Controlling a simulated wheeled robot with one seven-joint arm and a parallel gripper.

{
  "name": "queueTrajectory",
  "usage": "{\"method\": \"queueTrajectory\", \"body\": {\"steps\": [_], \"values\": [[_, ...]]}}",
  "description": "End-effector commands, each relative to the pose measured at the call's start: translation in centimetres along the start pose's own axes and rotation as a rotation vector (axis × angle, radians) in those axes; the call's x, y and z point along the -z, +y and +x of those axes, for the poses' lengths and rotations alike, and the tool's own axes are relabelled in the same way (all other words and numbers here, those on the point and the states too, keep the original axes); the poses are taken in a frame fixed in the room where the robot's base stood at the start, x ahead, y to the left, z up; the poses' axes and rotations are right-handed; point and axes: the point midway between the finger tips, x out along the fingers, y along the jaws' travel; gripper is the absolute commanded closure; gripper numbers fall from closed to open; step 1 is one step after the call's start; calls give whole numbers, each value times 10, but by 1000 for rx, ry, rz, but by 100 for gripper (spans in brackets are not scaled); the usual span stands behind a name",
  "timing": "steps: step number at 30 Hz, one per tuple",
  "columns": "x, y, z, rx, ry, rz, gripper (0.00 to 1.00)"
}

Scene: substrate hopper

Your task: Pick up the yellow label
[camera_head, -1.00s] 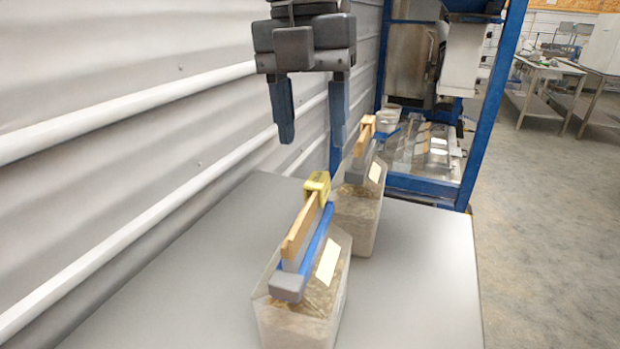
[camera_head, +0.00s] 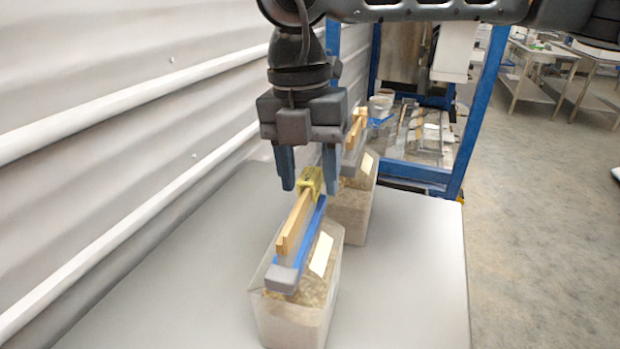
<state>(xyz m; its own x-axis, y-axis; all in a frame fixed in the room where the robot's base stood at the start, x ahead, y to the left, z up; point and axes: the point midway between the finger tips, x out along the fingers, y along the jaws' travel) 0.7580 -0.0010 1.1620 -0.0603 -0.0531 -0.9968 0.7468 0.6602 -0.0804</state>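A small yellow piece (camera_head: 311,181), which looks like the yellow label, sits at the far end of a wooden strip (camera_head: 294,222) and blue bar on top of the nearer bag. My gripper (camera_head: 309,189) is open, with its two fingers pointing down on either side of the yellow piece in the picture. Nothing is held. I cannot tell how far the fingertips are above or behind the piece, or whether they touch it. A pale cream label (camera_head: 321,254) lies on the nearer bag's side.
The nearer clear bag (camera_head: 295,318) of brown substrate stands on a grey table (camera_head: 410,270). A second bag (camera_head: 350,212) with a similar clamp stands just behind. A ribbed wall (camera_head: 110,130) runs along the left. A blue frame (camera_head: 480,110) stands beyond the table. The table's right side is clear.

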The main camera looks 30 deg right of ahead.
Motion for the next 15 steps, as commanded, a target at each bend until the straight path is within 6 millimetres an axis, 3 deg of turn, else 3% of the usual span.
{"method": "queueTrajectory", "body": {"steps": [2, 15], "values": [[0, 0, 0, 0, 0, 0, 57], [0, 0, 0, 1, 0, 0, 99]]}}
